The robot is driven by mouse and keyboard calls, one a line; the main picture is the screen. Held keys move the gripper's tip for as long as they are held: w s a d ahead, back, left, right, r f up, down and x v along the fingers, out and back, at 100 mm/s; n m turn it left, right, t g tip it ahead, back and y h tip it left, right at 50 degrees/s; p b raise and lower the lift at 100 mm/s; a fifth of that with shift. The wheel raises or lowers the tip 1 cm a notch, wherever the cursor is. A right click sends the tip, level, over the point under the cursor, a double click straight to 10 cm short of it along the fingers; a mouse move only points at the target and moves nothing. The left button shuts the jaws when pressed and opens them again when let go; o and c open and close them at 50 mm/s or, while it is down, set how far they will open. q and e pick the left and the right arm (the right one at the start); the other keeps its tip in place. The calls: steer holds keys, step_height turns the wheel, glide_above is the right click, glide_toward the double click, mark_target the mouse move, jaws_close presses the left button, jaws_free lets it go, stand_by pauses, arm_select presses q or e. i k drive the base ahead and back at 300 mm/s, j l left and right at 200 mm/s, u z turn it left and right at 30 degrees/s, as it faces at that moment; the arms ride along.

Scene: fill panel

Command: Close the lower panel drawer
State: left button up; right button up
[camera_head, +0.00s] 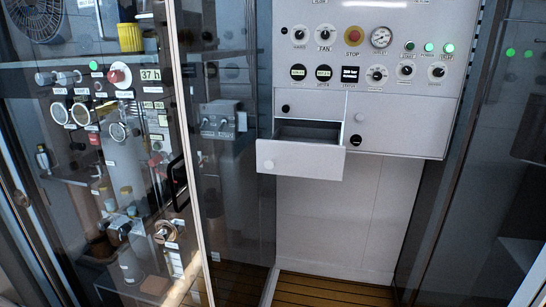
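The lower panel drawer (300,160) stands open below the white control panel (410,45). Its white front with a round knob sticks out toward me, and its dark, empty-looking inside shows behind the front. Above it is a closed front (315,103) with a small black knob. Neither of my grippers is in view.
A glass door with a dark handle (177,182) stands left of the drawer, with instruments behind it. A closed white compartment (396,125) is right of the drawer. Another glass pane (475,150) stands at the right. The space below the drawer, above the slatted wooden floor (330,289), looks clear.

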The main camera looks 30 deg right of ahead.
mark_target(300, 157)
steer(key=z, duration=1.1)
